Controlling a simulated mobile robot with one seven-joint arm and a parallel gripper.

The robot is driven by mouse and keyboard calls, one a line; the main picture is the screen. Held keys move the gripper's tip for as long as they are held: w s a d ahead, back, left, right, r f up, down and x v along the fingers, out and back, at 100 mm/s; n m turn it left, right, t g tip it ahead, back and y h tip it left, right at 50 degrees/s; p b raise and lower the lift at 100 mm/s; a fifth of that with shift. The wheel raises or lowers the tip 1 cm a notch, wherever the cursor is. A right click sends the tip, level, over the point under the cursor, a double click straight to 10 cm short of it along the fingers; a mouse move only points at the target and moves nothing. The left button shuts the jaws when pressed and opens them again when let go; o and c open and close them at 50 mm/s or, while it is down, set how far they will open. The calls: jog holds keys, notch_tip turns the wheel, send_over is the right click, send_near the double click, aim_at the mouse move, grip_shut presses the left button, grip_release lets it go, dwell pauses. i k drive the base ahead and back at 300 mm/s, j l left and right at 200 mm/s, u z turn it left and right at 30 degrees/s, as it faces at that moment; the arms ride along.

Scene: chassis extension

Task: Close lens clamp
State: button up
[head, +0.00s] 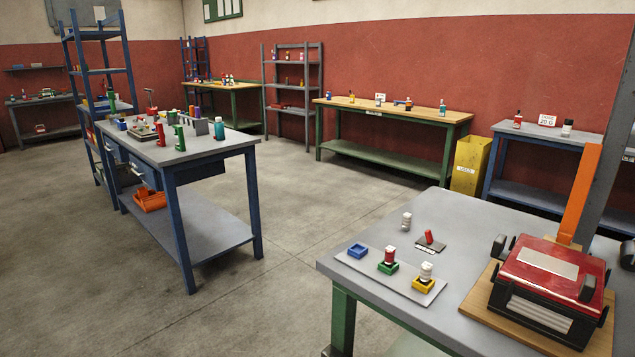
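No part here is clearly recognisable as the lens clamp. A red-topped black case (548,290) sits on a wooden board (478,306) at the right of the near grey table. It has a pale panel on top, a ribbed pale front and black knob-like parts at its sides. An orange bar (579,195) rises upright behind it, slightly tilted. A small dark plate with a red upright piece (429,238) lies left of the case. I cannot tell whether either holds the clamp, or whether the clamp is open. My gripper is not in view.
The near grey table (452,215) also bears a tray (362,266) with blue, green and yellow holders, and a loose white-capped bottle (406,222). A blue-legged workbench (220,143) with bottles and tools stands left. A yellow bin (468,165) stands behind. Open floor (285,225) lies between the tables.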

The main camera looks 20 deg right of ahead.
aim_at(589, 161)
jog(key=i+j+u, duration=0.5)
jog(key=i, duration=0.35)
jog(key=i+j, duration=0.1)
jog(key=i, duration=0.5)
jog(key=i+j, duration=0.15)
jog(key=i, duration=0.45)
jog(key=i+l+z, duration=0.1)
jog(key=i+z, duration=0.35)
jog(key=i+j+z, duration=0.1)
jog(key=i+z, duration=0.3)
jog(key=i, duration=0.15)
jog(key=i+z, duration=1.15)
jog(key=z, duration=0.15)
jog(key=i+z, duration=0.45)
jog(key=z, duration=0.3)
jog(key=i+j+z, duration=0.1)
jog(key=i+z, duration=0.2)
jog(key=z, duration=0.15)
jog(key=i+j+z, duration=0.15)
jog(key=i+z, duration=0.15)
jog(key=z, duration=0.15)
jog(key=i+j+z, duration=0.2)
jog(key=z, duration=0.25)
jog(key=i+j+z, duration=0.2)
jog(key=j+z, duration=0.3)
jog(key=i+j+z, duration=0.1)
jog(key=j+z, duration=0.35)
jog(key=i+j+z, duration=0.1)
jog(key=j+z, duration=0.2)
jog(key=z, duration=0.15)
